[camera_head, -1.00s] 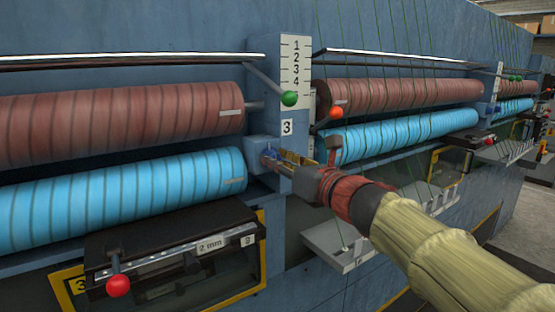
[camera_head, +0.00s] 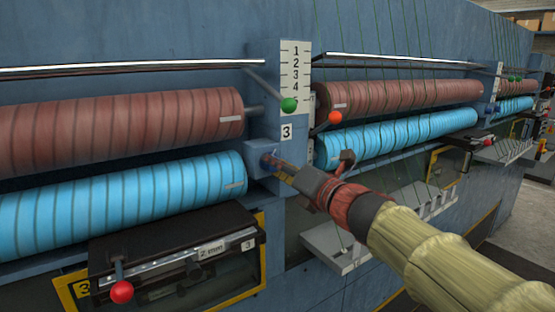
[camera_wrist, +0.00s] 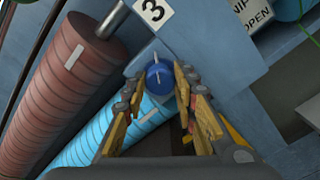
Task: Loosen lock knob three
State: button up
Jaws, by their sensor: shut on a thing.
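Lock knob three is a blue round knob (camera_wrist: 158,76) on the blue-grey housing below the "3" plate (camera_head: 286,132). In the head view the knob (camera_head: 266,159) is mostly hidden by the fingertips. My gripper (camera_wrist: 160,84) is shut on the knob, with one yellow-brown finger on each side of it. In the head view my gripper (camera_head: 272,163) reaches in from the lower right. A white line marks the knob's face.
Brown rollers (camera_head: 120,125) and blue rollers (camera_head: 120,200) lie either side of the housing. A green-ball lever (camera_head: 289,105) and an orange-ball lever (camera_head: 335,118) stick out above my gripper. A red-ball handle (camera_head: 121,292) sits lower left.

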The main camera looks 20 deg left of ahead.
jog(key=shift+r+m+p, duration=0.2)
jog(key=shift+m+p, duration=3.2)
jog(key=shift+m, duration=2.4)
jog(key=shift+r+m+p, duration=0.15)
jog(key=shift+m+p, duration=3.2)
jog(key=shift+m, duration=2.45)
jog(key=o, duration=1.2)
jog(key=shift+f, duration=0.3)
jog(key=shift+c, duration=0.2)
